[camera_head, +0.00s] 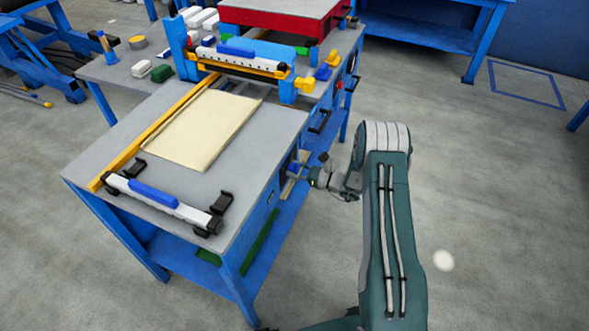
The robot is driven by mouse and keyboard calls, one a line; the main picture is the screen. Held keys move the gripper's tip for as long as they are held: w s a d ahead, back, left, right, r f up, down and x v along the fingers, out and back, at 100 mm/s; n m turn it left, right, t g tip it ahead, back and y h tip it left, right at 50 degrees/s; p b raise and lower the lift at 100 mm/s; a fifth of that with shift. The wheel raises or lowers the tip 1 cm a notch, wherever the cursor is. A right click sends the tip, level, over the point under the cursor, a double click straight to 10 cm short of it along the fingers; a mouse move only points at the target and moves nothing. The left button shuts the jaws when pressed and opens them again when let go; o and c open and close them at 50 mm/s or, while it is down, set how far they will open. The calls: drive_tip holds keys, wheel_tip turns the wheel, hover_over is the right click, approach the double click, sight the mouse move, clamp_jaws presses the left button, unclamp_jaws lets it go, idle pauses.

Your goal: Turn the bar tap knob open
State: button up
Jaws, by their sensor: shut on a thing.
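My gripper (306,172) is at the right side face of the grey-topped blue bench (250,113), just below the tabletop edge. It reaches in from the right and is shut on the bar tap knob at that side. The fingers and the bench edge hide most of the knob, so its turn angle cannot be told.
A dark handle (320,122) sticks out of the same bench side farther back. On the bench lie a cream panel (205,128), a yellow rail (150,135) and a white bar with a blue grip (160,200). Grey floor is free to the right.

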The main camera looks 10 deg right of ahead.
drive_tip(key=shift+f, duration=0.15)
drive_tip(key=o, duration=1.1)
drive_tip(key=shift+o, duration=0.2)
drive_tip(key=shift+d, duration=0.1)
drive_tip(key=v, duration=1.2)
drive_tip(key=shift+w, duration=0.1)
